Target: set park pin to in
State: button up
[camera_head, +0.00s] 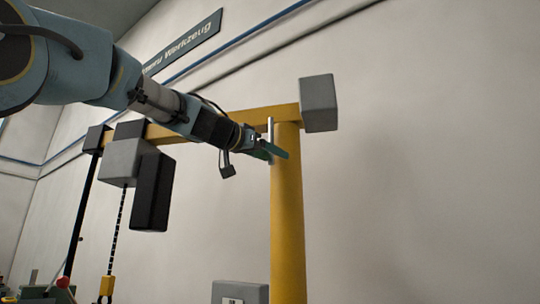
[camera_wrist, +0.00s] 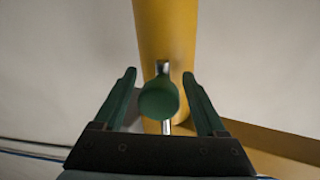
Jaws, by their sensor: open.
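A round green knob (camera_wrist: 158,99), seemingly the park pin's head, shows in the wrist view in front of the yellow column. A bright metal rod (camera_wrist: 166,127) shows above and below the knob. In the head view the metal rod (camera_head: 270,131) stands upright at the column's left side; the knob is not clear there. My gripper (camera_head: 277,152) is beside the column near its top. In the wrist view its two green fingers (camera_wrist: 160,76) are apart, one on each side of the knob, with gaps on both sides. How far the pin goes in is hidden.
The yellow column (camera_head: 287,220) carries a yellow beam (camera_head: 255,117) running left, with a grey block (camera_head: 319,103) at its top right. A grey and black hoist (camera_head: 150,190) with a chain hangs left. A grey box (camera_head: 240,292) is low by the column. Space right is clear.

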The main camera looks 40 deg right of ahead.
jog(key=shift+a+f, duration=0.1)
jog(key=s+a+b, duration=0.1)
jog(key=a+b, duration=0.4)
jog(key=a, duration=0.5)
jog(key=shift+s+a, duration=0.25)
jog(key=shift+s, duration=0.05)
